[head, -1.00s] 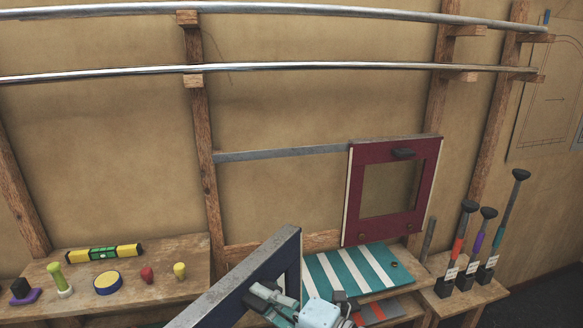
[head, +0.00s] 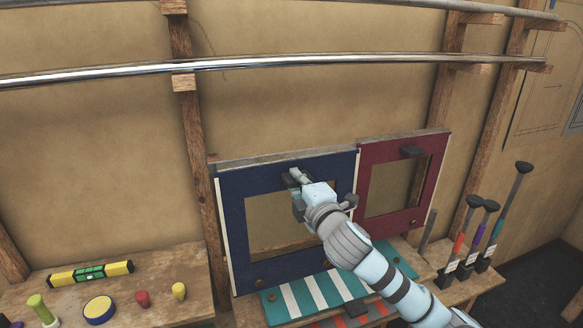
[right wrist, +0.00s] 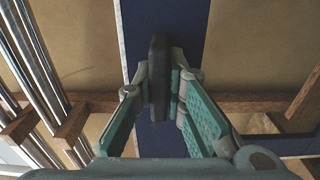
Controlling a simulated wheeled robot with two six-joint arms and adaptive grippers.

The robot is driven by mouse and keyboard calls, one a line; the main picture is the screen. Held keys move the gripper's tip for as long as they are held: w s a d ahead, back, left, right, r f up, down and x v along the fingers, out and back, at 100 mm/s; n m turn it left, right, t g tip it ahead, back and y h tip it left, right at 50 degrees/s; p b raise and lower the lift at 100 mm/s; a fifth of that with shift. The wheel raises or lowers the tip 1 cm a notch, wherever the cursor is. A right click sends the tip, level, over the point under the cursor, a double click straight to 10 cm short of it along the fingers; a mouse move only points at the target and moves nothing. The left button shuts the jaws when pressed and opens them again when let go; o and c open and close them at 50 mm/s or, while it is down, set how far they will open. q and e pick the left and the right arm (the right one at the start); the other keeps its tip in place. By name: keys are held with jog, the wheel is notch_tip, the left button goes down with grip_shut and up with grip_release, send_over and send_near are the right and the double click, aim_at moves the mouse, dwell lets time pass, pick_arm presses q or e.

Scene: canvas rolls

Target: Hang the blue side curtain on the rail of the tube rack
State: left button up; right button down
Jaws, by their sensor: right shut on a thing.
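The blue side curtain (head: 235,215) is a dark navy framed panel with a see-through window. In the head view it stands nearly upright against the wall frame, left of a hung maroon panel (head: 371,190). Its top edge is at about the height of the rail, which it hides; I cannot tell whether it is hooked on. My right gripper (head: 295,180) is shut on the black handle at its top middle. The right wrist view shows the handle (right wrist: 159,85) between the fingers, with the navy face behind. My left gripper is not in view.
Two metal tubes (head: 300,62) run above on wooden brackets. A striped teal panel (head: 315,292) lies on the shelf below the curtain. A wooden shelf (head: 50,298) with a yellow-black level and small items is at left. Several upright tools (head: 462,230) stand at right.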

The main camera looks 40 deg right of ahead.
jog(key=shift+w+d+r+h, duration=0.25)
jog(key=shift+d+r+h, duration=0.05)
jog(key=shift+d+r, duration=0.15)
jog(key=shift+s, duration=0.25)
jog(key=shift+a, duration=0.15)
jog(key=shift+x, duration=3.9)
jog(key=shift+s, duration=0.1)
jog(key=shift+f, duration=0.15)
